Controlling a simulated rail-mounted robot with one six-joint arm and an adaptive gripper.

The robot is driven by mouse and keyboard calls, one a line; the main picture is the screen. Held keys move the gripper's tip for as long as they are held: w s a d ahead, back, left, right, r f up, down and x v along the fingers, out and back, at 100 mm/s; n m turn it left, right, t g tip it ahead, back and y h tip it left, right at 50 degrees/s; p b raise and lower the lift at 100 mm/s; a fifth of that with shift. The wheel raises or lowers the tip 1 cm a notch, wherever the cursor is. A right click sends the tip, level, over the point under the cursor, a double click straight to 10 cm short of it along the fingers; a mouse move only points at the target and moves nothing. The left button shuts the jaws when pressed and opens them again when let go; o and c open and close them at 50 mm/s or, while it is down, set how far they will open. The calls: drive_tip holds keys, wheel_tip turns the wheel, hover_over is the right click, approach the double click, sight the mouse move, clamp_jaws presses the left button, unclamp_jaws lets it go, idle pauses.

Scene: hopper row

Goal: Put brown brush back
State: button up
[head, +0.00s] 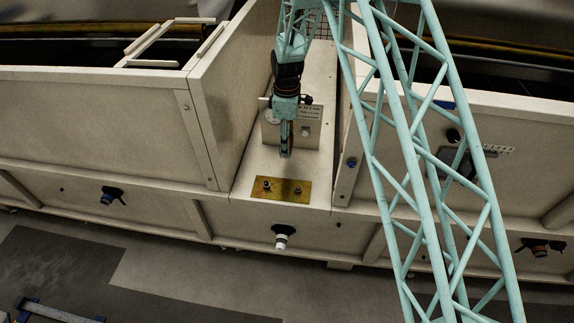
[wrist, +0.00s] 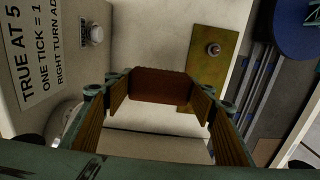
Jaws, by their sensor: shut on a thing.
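My gripper (head: 286,152) points down over the pale ledge between two hoppers, behind the brass plate. In the wrist view its two fingers (wrist: 162,100) are shut on a brown block, which I take to be the brown brush (wrist: 160,84). Only one brown face shows between the fingertips; bristles are not visible. In the head view I cannot make out the brush apart from the gripper. In the wrist view the plate (wrist: 205,75) lies beyond and right of the brush, partly hidden, with one stud showing.
A pale box with a printed label (head: 309,113) stands behind my gripper; its label (wrist: 34,45) fills the wrist view's upper left. Hopper walls (head: 222,110) rise at both sides of the ledge. A white-ended fitting (head: 281,238) projects from the front below the plate.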

drive_tip(key=shift+f+b, duration=0.45)
drive_tip(key=shift+f, duration=2.55)
drive_tip(key=shift+f+b, duration=0.3)
drive_tip(key=shift+f, duration=1.55)
drive_tip(key=shift+f, duration=0.2)
drive_tip(key=o, duration=0.9)
drive_tip(key=shift+r, duration=0.25)
drive_tip(key=shift+r+p, duration=0.85)
drive_tip(key=shift+r, duration=5.1)
drive_tip(key=shift+a, duration=0.15)
